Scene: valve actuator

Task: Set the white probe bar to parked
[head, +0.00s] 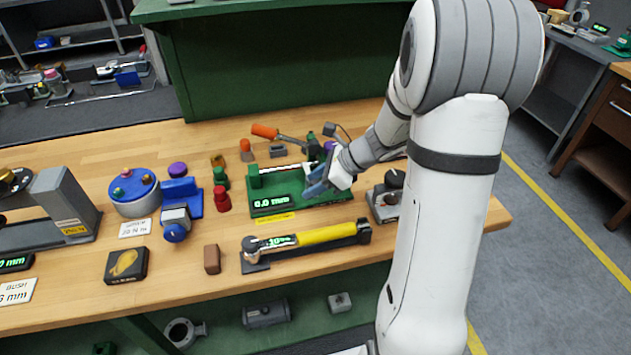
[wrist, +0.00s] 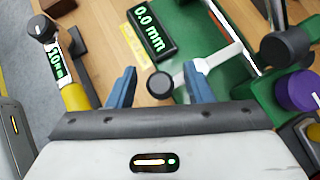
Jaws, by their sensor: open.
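The white probe bar (wrist: 217,62) shows in the wrist view, lying across the green gauge fixture (wrist: 192,20). A dark round knob (wrist: 160,85) sits at its near end. My gripper (wrist: 160,70) is open, with one blue finger on each side of the knob; I cannot tell whether either finger touches it. In the head view my gripper (head: 314,188) is over the right part of the green fixture (head: 300,212) and hides much of the bar there. The fixture's display (head: 272,202) reads 0.0 mm.
A yellow-handled torque wrench (head: 325,234) lies in front of the fixture. A grey box with a dark knob (head: 386,200) stands to its right. A red piece (head: 222,200) and a blue vise (head: 182,200) stand to its left.

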